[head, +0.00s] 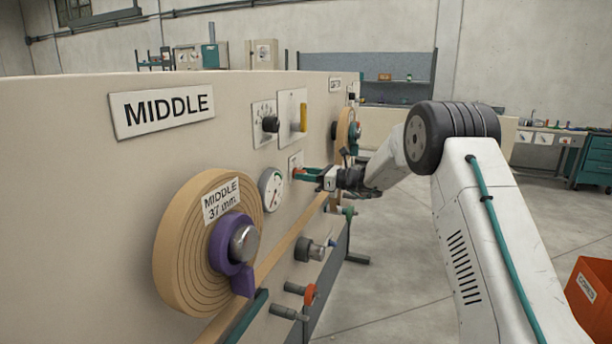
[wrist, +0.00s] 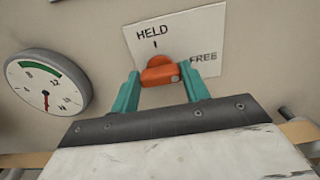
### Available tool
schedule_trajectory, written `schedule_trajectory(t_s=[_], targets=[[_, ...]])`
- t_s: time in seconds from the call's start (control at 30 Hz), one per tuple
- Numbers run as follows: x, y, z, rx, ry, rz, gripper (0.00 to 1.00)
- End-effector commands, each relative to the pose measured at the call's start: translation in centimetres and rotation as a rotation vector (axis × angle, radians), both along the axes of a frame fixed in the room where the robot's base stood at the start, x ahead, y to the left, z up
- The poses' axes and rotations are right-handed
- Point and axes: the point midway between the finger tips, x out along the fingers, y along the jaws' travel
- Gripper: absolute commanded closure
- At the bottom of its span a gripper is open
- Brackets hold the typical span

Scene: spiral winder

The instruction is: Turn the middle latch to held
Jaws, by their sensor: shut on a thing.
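The latch (wrist: 160,72) is an orange handle on a white plate (wrist: 135,38) on the panel wall. The plate reads HELD at the top, with a tick under it, and FREE at the right. The handle lies roughly crosswise, with a pale dot at its right end, on the FREE side. My gripper (wrist: 162,88) has its two teal fingers on either side of the handle and is shut on it. In the head view my gripper (head: 307,174) reaches the panel beside the round gauge, and the latch is mostly hidden there. A sign reading MIDDLE (head: 162,107) hangs on this panel.
A round gauge (wrist: 47,83) is close left of the latch. In the head view a large tan roll (head: 180,255) with a purple hub (head: 225,255) sticks out nearer. A black knob (head: 270,124) and a yellow handle (head: 303,118) are above. Open floor lies right of the panel.

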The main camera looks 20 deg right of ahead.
Motion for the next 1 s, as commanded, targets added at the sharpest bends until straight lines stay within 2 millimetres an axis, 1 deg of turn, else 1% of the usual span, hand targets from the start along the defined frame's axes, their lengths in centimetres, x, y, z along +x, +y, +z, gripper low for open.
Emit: schedule_trajectory(t_s=[0.17,0.37,1.0], targets=[[-0.01,-0.17,0.05,-0.021,-0.031,0.002,0.77],[-0.05,-0.38,0.05,-0.084,-0.116,0.0,0.77],[-0.22,-0.63,-0.07,-0.432,-0.592,-0.005,0.77]])
